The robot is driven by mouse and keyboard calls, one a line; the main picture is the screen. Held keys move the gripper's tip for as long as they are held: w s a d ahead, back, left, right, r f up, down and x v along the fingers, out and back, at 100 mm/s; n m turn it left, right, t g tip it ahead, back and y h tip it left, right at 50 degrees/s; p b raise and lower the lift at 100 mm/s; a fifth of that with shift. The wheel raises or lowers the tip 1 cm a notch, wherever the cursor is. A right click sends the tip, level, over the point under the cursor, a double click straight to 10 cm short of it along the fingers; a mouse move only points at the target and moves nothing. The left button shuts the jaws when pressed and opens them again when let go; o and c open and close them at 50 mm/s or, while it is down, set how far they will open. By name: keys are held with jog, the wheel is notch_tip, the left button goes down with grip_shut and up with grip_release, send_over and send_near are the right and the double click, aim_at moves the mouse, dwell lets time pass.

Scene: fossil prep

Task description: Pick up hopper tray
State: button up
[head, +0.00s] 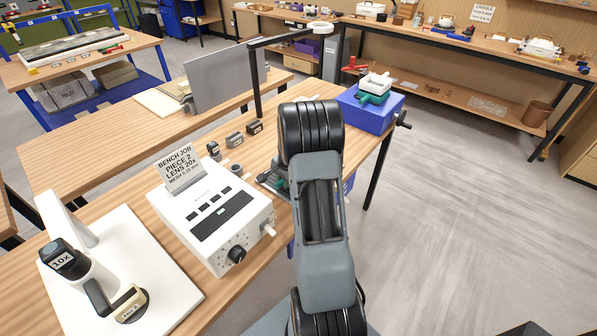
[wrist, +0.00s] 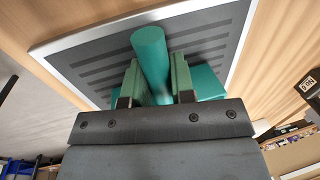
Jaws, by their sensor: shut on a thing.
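The hopper tray appears as a green piece with a thick round handle (wrist: 151,58) and a flat green body (wrist: 206,82) in the wrist view. My gripper (wrist: 155,88) is shut on the handle, one finger on each side. The piece is over a dark ribbed plate with a pale metal rim (wrist: 75,68); I cannot tell whether it touches the plate. In the head view my arm covers most of this spot, and only a bit of green (head: 281,184) shows beside it.
A white control box (head: 213,226) with a bench job card (head: 186,168) stands left of my arm. Several small dark blocks (head: 235,140) sit behind it. A blue box (head: 369,113) bearing a green and white piece (head: 375,86) stands at the bench's far end. Open floor lies right.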

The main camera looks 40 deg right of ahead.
grip_shut()
jog(key=shift+r+b, duration=0.3)
jog(key=shift+r, duration=0.3)
jog(key=s+d+r+b, duration=0.3)
jog(key=s+d+r, duration=0.4)
jog(key=d+r, duration=0.4)
jog(key=shift+d+r, duration=0.4)
jog(key=shift+d, duration=0.15)
